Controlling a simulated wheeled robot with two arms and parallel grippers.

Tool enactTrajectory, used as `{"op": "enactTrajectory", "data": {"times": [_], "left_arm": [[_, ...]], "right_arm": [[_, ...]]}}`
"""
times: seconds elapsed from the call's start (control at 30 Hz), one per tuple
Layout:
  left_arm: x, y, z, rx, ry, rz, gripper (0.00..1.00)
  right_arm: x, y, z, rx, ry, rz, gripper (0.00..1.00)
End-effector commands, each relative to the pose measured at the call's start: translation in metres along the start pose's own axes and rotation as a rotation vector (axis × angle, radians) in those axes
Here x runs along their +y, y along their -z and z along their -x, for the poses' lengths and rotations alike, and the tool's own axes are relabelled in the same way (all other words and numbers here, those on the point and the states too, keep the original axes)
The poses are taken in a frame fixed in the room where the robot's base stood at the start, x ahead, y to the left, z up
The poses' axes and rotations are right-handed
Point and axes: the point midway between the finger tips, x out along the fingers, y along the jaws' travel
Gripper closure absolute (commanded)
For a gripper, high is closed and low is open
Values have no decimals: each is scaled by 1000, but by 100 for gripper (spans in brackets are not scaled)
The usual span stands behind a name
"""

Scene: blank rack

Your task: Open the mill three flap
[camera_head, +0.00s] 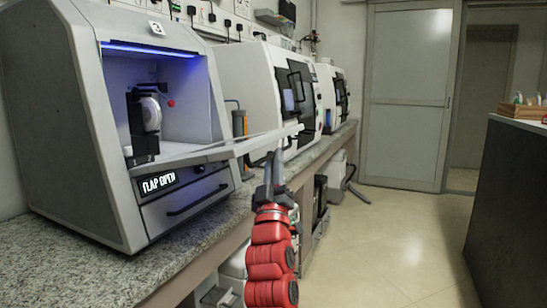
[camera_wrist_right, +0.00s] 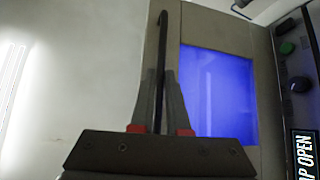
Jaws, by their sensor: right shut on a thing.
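Mill three (camera_head: 85,110) is the grey machine at the left of the head view, marked with a 3. Its front flap (camera_head: 215,151) is swung down and lies roughly level, sticking out over the bench edge. The lit chamber (camera_head: 185,90) stands open. Its display (camera_head: 158,182) reads FLAP OPEN. My right gripper (camera_head: 276,150) is at the flap's outer end. In the right wrist view its fingers (camera_wrist_right: 160,100) are shut on a thin dark bar (camera_wrist_right: 162,40), seemingly the flap's handle; a blue window (camera_wrist_right: 218,95) shows beside it. My left gripper is not in view.
A speckled bench (camera_head: 90,270) carries the mill and more white machines (camera_head: 248,75) farther back. Bins and boxes sit under the bench. The floor (camera_head: 400,240) right of my arm is clear up to a dark counter (camera_head: 510,200).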

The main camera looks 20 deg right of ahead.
Motion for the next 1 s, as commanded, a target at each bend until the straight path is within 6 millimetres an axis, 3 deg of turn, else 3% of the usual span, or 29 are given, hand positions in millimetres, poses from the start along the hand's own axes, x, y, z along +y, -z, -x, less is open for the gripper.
{"op": "enactTrajectory", "data": {"times": [0.43,0.47,0.63,1.0], "left_arm": [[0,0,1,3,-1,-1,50],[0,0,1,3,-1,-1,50],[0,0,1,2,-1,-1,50],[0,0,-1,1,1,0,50]], "right_arm": [[-7,-4,3,-7,12,-5,100],[-7,-4,3,-7,12,-5,85],[-6,-4,3,-6,10,-4,56],[-4,-2,9,-2,6,-3,56]]}}
